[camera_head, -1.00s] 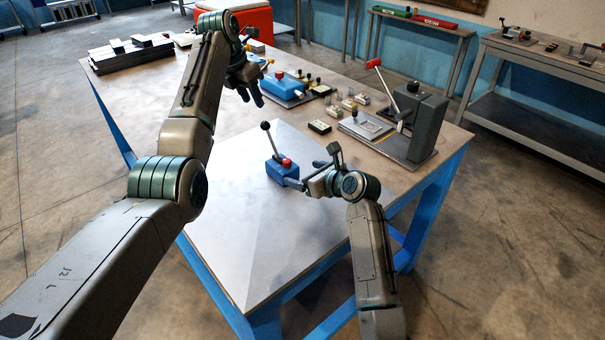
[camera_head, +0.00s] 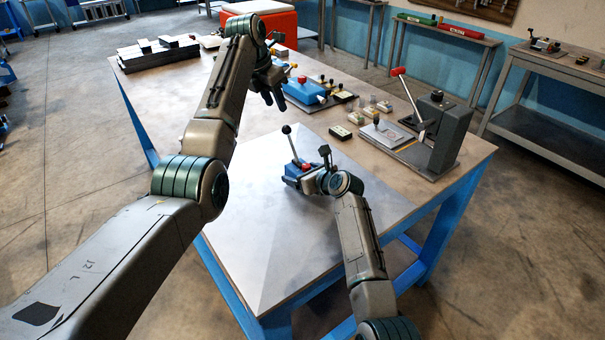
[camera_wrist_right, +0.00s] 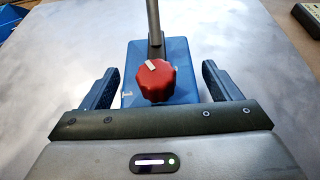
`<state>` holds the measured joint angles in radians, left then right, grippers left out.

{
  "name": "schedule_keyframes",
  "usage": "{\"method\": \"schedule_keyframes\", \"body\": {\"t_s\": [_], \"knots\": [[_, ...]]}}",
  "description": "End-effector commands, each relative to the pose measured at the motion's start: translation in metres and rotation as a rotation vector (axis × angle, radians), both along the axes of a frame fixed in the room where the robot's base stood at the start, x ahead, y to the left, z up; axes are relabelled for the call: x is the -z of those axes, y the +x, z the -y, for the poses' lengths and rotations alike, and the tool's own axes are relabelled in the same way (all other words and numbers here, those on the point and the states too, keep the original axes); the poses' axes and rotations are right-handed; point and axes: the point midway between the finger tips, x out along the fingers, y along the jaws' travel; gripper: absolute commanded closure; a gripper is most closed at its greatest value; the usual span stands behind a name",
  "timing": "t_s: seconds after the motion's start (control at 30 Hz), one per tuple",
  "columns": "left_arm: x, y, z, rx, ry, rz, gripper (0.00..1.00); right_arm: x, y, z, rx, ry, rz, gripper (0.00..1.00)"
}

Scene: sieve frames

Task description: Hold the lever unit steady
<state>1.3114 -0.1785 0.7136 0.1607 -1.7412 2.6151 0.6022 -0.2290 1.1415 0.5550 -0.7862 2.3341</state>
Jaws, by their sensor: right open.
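The lever unit is a small blue box (camera_head: 292,169) with a red knob and an upright lever tipped by a black ball. It stands on the pale front part of the table. In the right wrist view the blue box (camera_wrist_right: 178,52) lies between the fingers of my right gripper (camera_wrist_right: 160,84). The gripper is open, with a gap on each side of the box. In the head view my right gripper and wrist hide part of the unit. My left gripper (camera_head: 274,96) hangs open and empty over the table, farther back.
A grey press-like fixture (camera_head: 450,135) with a red-tipped lever stands at the right table edge. A larger blue unit (camera_head: 306,90) and several small blocks lie behind. Dark flat bars (camera_head: 158,52) are stacked at the back left. The table's front left is clear.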

Motion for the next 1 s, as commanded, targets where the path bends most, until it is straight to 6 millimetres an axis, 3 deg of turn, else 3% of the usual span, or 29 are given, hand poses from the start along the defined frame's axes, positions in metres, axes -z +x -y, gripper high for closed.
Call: {"method": "schedule_keyframes", "body": {"t_s": [0.17,0.2,0.5,0.8,0.83,1.0], "knots": [[0.0,-0.0001,0.0001,0.0,0.0,0.0,0.64,0.0,0.0,0.0,0.0,0.0,0.0,0.16],[0.0,-0.0001,0.0001,0.0,0.0,0.0,0.64,0.0,0.0,0.0,0.0,0.0,0.0,0.2],[0.0,0.0,0.0,0.0,0.0,0.0,0.64,0.0001,-0.0001,0.0002,0.0,0.0,0.0,0.79],[0.0,0.0,0.0,0.0,0.0,0.0,0.64,0.0002,-0.0002,0.0004,0.0,0.0,0.0,0.8],[0.0,0.0,0.0,0.0,0.0,0.0,0.64,0.0003,-0.0002,0.0004,0.0,-0.001,0.001,0.46],[0.0,0.0,0.0,0.0,0.0,0.0,0.64,0.0003,-0.0002,0.0005,0.0,-0.001,0.001,0.79]]}}
